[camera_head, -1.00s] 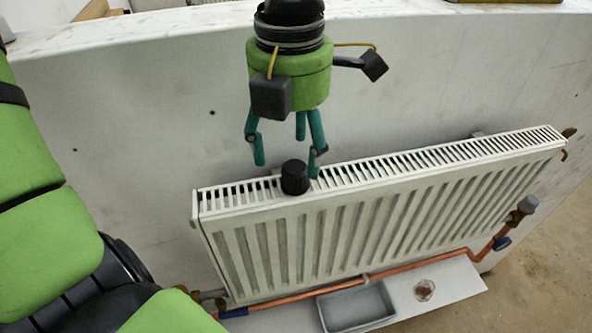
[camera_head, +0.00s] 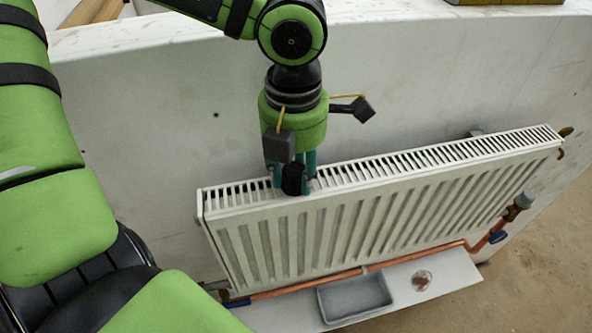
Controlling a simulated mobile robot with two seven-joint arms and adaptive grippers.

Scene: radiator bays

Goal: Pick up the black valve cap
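The black valve cap (camera_head: 293,180) stands upright at the top of the white radiator (camera_head: 385,205), toward its left end. My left gripper (camera_head: 293,184) reaches down over it from above, with one teal finger at each side. The fingers are drawn in against the cap's sides, with no clear gap visible. The cap's top is partly hidden under the gripper. The cap appears to rest at the radiator's top grille. My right gripper is not in view.
A pale wall (camera_head: 150,120) rises behind the radiator. Below it run a copper pipe (camera_head: 400,262) and a white shelf (camera_head: 440,276) with a grey tray (camera_head: 354,299) and a small round reddish item (camera_head: 421,280). A grey-capped valve (camera_head: 522,201) is at the right end.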

